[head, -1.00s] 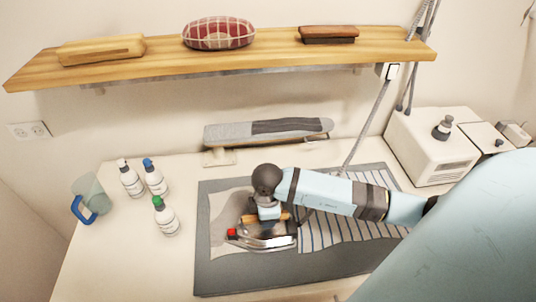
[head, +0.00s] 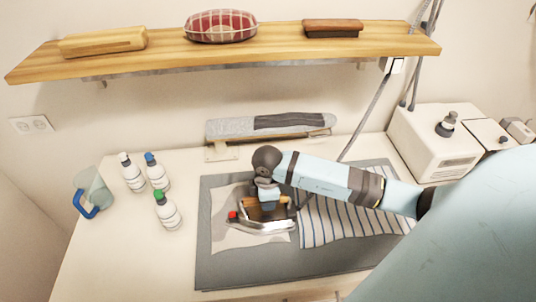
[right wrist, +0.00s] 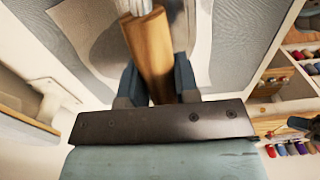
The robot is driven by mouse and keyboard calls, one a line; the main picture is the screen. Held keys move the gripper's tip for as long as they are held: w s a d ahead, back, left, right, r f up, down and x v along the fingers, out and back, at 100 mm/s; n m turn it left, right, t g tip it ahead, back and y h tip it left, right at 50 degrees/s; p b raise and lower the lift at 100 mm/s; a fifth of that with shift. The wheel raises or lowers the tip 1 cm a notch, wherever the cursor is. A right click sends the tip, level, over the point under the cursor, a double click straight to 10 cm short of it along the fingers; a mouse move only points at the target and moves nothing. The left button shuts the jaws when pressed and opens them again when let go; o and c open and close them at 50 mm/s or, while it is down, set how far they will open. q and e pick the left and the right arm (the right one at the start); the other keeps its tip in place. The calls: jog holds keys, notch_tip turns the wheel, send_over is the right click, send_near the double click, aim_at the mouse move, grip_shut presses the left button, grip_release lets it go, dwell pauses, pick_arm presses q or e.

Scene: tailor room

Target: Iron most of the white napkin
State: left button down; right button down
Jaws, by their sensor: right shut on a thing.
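The white napkin (head: 222,240) lies flat on the left part of the grey mat (head: 225,275). A darker greyish patch shows on it near the iron. The iron (head: 277,227) has a silver body, a wooden handle and a red part at its left end. It is over the napkin and hides its middle; I cannot tell whether its sole touches the cloth. My right gripper (head: 268,197) is shut on the handle from above. In the right wrist view, the wooden handle (right wrist: 150,50) sits between the fingers (right wrist: 158,82). My left gripper is not in view.
A striped cloth (head: 345,220) lies on the mat's right part. Several white bottles (head: 168,212) and a blue-handled jug (head: 92,195) stand left of the mat. A small ironing board (head: 270,127) is behind, a pale machine (head: 430,150) at right, and a wooden shelf (head: 240,55) above.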

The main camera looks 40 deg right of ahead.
jog(key=shift+w+d, duration=0.35)
jog(key=shift+w, duration=0.2)
jog(key=shift+w+d, duration=0.3)
jog(key=shift+w, duration=0.25)
jog(key=shift+w+d+r+b, duration=0.1)
jog(key=shift+w+d+b, duration=0.15)
jog(key=shift+w+b, duration=0.15)
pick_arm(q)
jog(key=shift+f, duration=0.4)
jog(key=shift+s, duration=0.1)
pick_arm(e)
jog(key=shift+w+d, duration=0.1)
jog(key=shift+w, duration=0.05)
